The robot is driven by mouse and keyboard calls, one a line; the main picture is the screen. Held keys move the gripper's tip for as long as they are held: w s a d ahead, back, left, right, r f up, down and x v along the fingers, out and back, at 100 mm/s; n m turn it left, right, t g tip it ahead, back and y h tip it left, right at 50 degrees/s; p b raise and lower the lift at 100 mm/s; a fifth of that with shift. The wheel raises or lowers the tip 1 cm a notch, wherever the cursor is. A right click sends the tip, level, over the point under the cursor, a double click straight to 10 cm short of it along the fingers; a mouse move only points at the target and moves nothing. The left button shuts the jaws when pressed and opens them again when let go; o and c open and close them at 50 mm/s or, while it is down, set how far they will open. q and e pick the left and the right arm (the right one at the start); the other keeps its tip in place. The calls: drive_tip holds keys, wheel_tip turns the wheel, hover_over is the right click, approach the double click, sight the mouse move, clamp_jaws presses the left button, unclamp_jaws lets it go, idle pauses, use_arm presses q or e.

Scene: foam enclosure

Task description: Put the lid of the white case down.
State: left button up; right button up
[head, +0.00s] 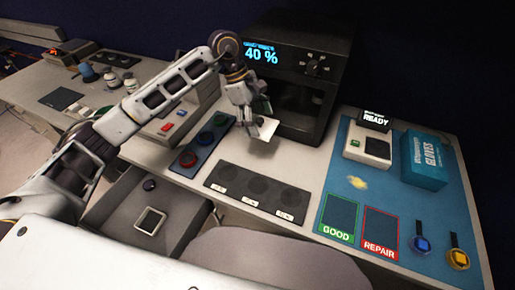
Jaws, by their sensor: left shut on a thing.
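My left gripper (260,127) points down in front of the black oven-like machine. It is shut on a small pale flat piece (268,131), which is tilted just above or on the bench; I cannot tell which. A white boxy unit (367,151) stands on the blue mat to the right, with a dark panel reading READY raised at its back. Another pale unit (170,127) with red and blue buttons is partly hidden behind my left arm. I cannot tell for sure which is the white case. My right gripper is not in view.
The black machine (300,62) shows 40 %. A dark plate with round pads (255,190) and a blue button strip (201,144) lie in front. The blue mat (398,203) holds a gloves box (424,160), GOOD and REPAIR areas, and two tags. A drawer (182,221) stands open.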

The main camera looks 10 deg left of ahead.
use_arm(q)
drive_tip(key=p, duration=0.1)
hover_over(261, 156)
drive_tip(key=a, duration=0.2)
drive_tip(key=f, duration=0.9)
drive_tip(key=shift+w+d, duration=0.2)
drive_tip(key=shift+d, duration=0.05)
drive_tip(key=shift+f, duration=0.65)
drive_tip(key=shift+f+p, duration=0.5)
drive_tip(key=shift+f, duration=1.25)
drive_tip(key=o, duration=0.8)
drive_tip(key=shift+c, duration=0.2)
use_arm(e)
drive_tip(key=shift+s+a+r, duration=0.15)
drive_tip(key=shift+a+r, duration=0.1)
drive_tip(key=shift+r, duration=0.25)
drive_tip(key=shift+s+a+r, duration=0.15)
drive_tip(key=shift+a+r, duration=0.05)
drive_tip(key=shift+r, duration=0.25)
